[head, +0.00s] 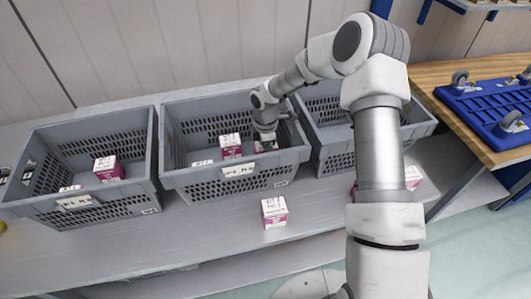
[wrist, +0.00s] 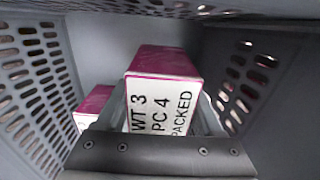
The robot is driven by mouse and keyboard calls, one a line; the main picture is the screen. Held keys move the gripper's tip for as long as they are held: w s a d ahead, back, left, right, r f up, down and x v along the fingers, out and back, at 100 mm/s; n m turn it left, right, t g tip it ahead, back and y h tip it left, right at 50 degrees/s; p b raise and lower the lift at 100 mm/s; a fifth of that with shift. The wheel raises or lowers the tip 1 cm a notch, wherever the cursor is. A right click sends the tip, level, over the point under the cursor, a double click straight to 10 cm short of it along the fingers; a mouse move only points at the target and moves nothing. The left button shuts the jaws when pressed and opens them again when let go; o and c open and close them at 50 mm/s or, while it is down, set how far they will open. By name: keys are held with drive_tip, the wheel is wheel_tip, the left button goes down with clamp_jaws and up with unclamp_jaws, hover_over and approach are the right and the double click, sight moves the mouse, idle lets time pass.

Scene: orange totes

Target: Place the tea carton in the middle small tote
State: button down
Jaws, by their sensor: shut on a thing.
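The middle small tote (head: 205,184) is a grey open bin with perforated walls on the bench. My gripper (head: 266,137) reaches down inside it, at its right side. It is shut on a pink and white tea carton (head: 262,147), mostly hidden by the gripper in the head view. In the wrist view the held carton (wrist: 160,88) shows a pink face and a white printed label, between the tote's perforated walls. Whether it touches the tote floor cannot be told. Another such carton (head: 230,146) stands left of my gripper inside the tote, and part of a further one (head: 202,163) shows.
A left grey tote (head: 110,207) holds a carton (head: 108,168). A right grey tote (head: 332,137) is partly behind my arm. A loose carton (head: 275,212) sits on the bench before the middle tote; another (head: 413,177) is right of my arm. A blue wheeled dolly (head: 485,105) lies upper right.

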drive_tip(key=shift+f, duration=0.3)
unclamp_jaws()
